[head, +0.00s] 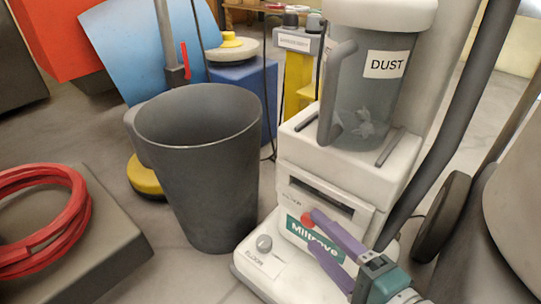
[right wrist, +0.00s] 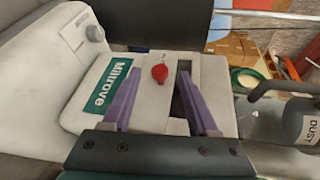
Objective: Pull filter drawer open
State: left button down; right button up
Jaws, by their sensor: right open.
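The filter drawer (head: 296,204) is a white front with a wide dark slot (head: 320,196) in the white vacuum machine, below its clear dust canister (head: 365,105). The drawer looks shut or nearly so. My right gripper (head: 316,230) is open, its two purple fingers pointing at the machine's front, just below the slot and over the green Miltrove label. In the right wrist view the fingers (right wrist: 160,72) straddle a white panel with a red knob (right wrist: 160,74); one finger lies near the dark slot (right wrist: 178,105). I cannot tell whether they touch. My left gripper is not in view.
A dark grey bin (head: 205,170) stands just left of the machine. A red coiled hose (head: 40,215) lies on a grey block at the left. A grey knob (head: 264,243) is on the machine's base. A dark hose (head: 440,140) runs down its right side.

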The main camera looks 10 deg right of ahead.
aim_at(310, 226)
jog(key=b+x, duration=0.2)
jog(key=x, duration=0.2)
jog(key=shift+w+f, duration=0.1)
jog(key=shift+w, duration=0.25)
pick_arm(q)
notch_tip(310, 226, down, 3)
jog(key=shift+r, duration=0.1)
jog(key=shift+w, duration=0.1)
pick_arm(e)
grip_shut()
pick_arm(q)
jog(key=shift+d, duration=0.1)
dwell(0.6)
